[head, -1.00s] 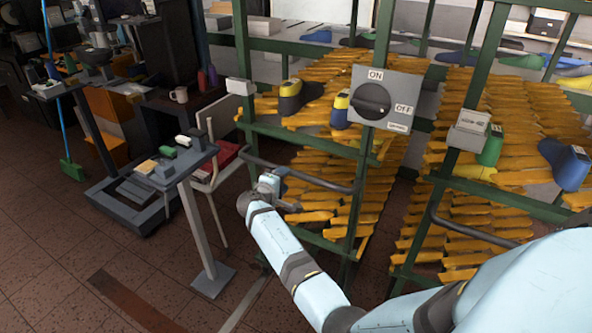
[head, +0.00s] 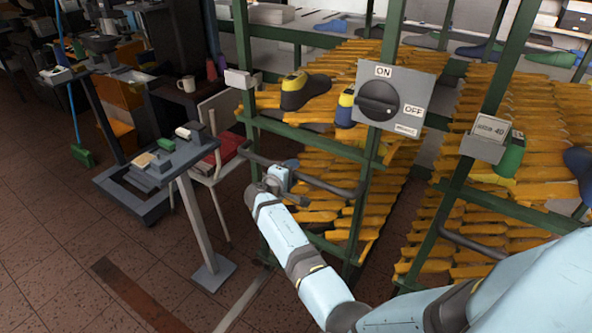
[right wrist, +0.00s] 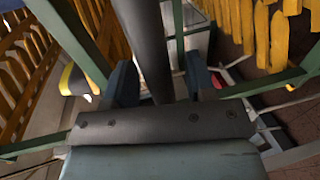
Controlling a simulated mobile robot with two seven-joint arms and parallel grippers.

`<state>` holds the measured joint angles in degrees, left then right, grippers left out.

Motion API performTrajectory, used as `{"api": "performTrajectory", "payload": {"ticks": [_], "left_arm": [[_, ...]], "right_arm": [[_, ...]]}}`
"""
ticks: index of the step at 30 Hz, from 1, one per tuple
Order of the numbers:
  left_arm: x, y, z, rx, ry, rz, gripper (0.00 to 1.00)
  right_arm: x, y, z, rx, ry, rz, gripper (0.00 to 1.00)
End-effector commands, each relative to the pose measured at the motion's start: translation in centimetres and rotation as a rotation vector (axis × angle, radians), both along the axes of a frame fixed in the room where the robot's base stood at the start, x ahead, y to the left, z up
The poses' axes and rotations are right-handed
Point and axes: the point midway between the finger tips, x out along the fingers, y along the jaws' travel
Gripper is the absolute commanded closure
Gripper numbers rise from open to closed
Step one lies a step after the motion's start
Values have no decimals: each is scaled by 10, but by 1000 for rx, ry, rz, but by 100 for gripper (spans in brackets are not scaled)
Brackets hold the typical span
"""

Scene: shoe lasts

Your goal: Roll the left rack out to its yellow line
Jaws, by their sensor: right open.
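The left rack (head: 241,55) is a green frame with rows of orange-yellow shoe lasts. A dark grey handle bar (head: 325,186) runs across its front. My right gripper (head: 283,178) is at the left part of this bar. In the right wrist view the bar (right wrist: 148,45) passes between the two open fingers of the right gripper (right wrist: 160,82). I cannot tell whether either finger touches it. My left gripper is not in view. I cannot make out a yellow line on the floor.
A grey ON/OFF switch box (head: 390,96) stands in front of the rack. Another rack (head: 462,180) is at the right. A small grey stand (head: 206,225) and a white chair (head: 222,150) are at the left. The tiled floor at lower left is clear, with a brown strip (head: 135,295).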

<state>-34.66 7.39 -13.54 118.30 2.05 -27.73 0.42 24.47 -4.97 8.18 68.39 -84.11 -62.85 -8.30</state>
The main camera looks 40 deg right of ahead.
Motion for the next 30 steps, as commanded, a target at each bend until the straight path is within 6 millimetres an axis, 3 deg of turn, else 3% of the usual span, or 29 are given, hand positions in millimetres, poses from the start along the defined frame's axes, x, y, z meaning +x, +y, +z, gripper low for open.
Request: {"api": "performTrajectory", "payload": {"ticks": [10, 17, 30], "left_arm": [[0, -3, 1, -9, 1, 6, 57], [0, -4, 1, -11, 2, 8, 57], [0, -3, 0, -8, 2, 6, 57]], "right_arm": [[0, 1, 0, 0, 0, 0, 50], [0, 1, 0, 0, 0, 0, 100], [-1, -2, -1, 2, 1, 0, 100]]}}
